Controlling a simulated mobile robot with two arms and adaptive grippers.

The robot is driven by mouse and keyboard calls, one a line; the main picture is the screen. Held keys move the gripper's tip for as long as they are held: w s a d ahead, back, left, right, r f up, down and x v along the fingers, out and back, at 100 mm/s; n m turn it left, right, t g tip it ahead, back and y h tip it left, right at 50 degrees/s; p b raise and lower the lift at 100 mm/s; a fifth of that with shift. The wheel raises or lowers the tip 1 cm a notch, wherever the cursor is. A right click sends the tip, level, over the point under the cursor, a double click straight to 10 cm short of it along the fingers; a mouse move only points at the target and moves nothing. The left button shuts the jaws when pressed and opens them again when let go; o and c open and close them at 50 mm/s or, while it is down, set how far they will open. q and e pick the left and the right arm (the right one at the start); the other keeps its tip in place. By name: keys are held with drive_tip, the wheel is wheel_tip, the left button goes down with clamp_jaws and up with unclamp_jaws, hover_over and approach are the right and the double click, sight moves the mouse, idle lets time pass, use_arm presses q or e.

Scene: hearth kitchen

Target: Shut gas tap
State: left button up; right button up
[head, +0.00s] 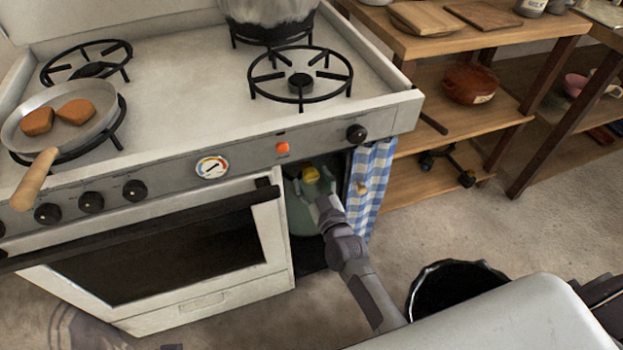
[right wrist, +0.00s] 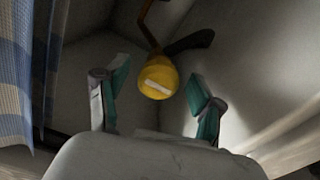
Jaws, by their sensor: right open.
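The gas tap is a yellow round knob (head: 311,174) with a pale bar mark across its face, on top of a pale green gas bottle (head: 301,217) in the open compartment right of the oven. The knob also shows in the right wrist view (right wrist: 157,80), the bar slightly tilted. My right gripper (head: 317,192) reaches into the compartment at the knob. In the right wrist view its two teal-padded fingers are spread, one on each side of the knob, with gaps between; they do not grip it. My left gripper is not in view.
A blue checked curtain (head: 370,190) hangs at the compartment's right side. The white stove (head: 190,90) stands above and left, with a pan (head: 60,112) and a pot (head: 266,12). A black bin (head: 452,288) is on the floor, and wooden shelves (head: 450,120) are at right.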

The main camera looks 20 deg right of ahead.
drive_tip(key=shift+w, duration=0.55)
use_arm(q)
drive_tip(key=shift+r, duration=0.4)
use_arm(e)
drive_tip(key=c, duration=1.1)
drive_tip(key=shift+c, duration=0.2)
